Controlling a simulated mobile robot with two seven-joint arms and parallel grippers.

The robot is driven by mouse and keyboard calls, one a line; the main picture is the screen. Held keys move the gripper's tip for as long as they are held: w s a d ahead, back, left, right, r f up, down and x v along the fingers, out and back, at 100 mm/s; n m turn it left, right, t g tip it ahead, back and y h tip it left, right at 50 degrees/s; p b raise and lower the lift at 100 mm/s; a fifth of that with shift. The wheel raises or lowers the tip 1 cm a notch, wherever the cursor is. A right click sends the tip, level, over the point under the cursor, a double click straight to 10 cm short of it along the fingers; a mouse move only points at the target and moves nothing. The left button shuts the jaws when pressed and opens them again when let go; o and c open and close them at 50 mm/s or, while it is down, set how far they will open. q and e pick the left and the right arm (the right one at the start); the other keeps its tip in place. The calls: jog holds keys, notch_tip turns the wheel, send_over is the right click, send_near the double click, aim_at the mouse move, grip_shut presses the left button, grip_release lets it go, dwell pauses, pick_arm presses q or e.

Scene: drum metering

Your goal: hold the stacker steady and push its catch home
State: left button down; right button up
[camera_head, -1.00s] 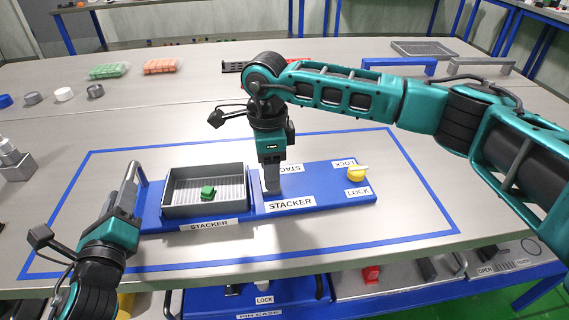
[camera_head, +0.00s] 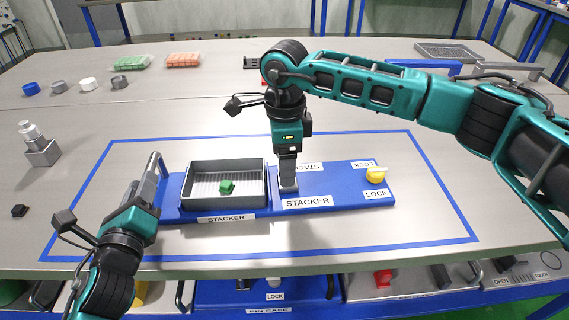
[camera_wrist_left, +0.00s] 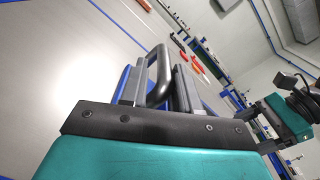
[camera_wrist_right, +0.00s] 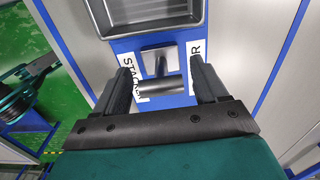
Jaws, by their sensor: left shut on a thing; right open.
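The stacker is a blue base (camera_head: 335,181) with a grey walled tray (camera_head: 226,204) on its left half, which holds a small green piece (camera_head: 227,186). My left gripper (camera_head: 153,171) is shut on the dark bar handle (camera_wrist_left: 159,78) at the stacker's left end. My right gripper (camera_head: 288,184) points down over the base, just right of the tray. In the right wrist view its open fingers stand either side of a grey T-shaped catch (camera_wrist_right: 160,88), with no grip on it. In the head view the right gripper largely hides the catch.
A yellow knob (camera_head: 376,175) beside LOCK labels is at the base's right end. A blue line (camera_head: 440,180) frames the stacker on the table. A grey stepped block (camera_head: 41,150) and a small dark block (camera_head: 19,211) lie left. Round caps (camera_head: 89,84) and a green pack (camera_head: 131,63) lie behind.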

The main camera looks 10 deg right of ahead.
pick_arm(q)
jog(key=shift+a+r, duration=0.1)
pick_arm(e)
notch_tip(320, 180, up, 11)
jog(key=shift+f, duration=0.15)
pick_arm(q)
jog(key=c, duration=0.8)
grip_release()
jog(key=shift+o, duration=0.2)
